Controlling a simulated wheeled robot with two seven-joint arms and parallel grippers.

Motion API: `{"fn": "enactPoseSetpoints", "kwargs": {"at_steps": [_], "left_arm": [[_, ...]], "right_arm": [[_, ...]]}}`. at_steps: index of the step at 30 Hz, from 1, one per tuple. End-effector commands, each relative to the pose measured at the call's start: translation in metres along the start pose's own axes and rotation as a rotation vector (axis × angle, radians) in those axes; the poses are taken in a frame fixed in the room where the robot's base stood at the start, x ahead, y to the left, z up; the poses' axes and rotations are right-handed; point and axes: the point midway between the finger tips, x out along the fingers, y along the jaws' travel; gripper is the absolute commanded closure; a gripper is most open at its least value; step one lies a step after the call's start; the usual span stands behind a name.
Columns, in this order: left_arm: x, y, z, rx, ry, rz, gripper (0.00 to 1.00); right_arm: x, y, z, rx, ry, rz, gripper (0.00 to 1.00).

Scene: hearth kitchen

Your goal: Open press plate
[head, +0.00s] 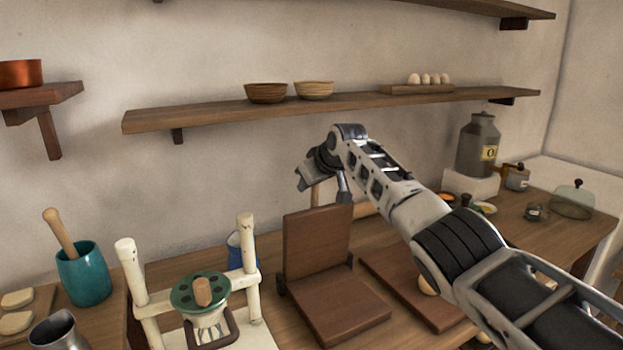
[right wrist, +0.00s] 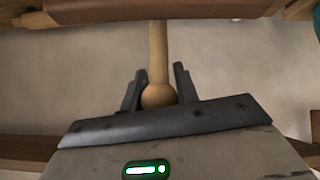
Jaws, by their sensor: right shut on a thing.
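The wooden press has a square upper plate (head: 318,240) standing nearly upright at the back edge of its flat lower plate (head: 335,305), so the press stands open. A light wooden handle (head: 315,196) rises above the upper plate. My right gripper (head: 308,178) is above and behind that plate, at the handle's top. In the right wrist view, its fingers (right wrist: 160,85) are shut on the handle (right wrist: 159,50), around its round knob. The brown plate edge (right wrist: 160,8) shows at the top of that view. My left gripper is out of view.
A dark wooden board (head: 415,285) lies right of the press, partly behind my right arm. A cream stand with a green disc (head: 186,297) is close on the left. A shelf (head: 200,115) with two bowls is above. A teal crock (head: 84,275) stands far left.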

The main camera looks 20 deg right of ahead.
Motion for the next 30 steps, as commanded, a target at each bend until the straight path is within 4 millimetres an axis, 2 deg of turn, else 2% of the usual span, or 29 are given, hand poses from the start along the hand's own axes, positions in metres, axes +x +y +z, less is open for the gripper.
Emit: {"fn": "enactPoseSetpoints", "kwargs": {"at_steps": [1, 21, 22, 24, 30], "left_arm": [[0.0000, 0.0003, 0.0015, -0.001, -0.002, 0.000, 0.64], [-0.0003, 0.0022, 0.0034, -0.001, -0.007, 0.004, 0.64], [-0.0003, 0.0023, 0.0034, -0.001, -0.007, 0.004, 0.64], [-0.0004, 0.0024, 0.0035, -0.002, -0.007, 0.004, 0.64], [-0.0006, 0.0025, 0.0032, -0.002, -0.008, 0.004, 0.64]], "right_arm": [[0.0063, -0.0035, 0.0107, 0.003, -0.029, -0.008, 1.00], [0.0060, -0.0045, 0.0118, 0.003, -0.037, -0.010, 1.00], [0.0060, -0.0045, 0.0118, 0.003, -0.037, -0.010, 0.64], [0.0058, -0.0043, 0.0116, 0.003, -0.037, -0.010, 0.50], [0.0034, -0.0029, 0.0079, 0.002, -0.028, -0.007, 0.50]]}}
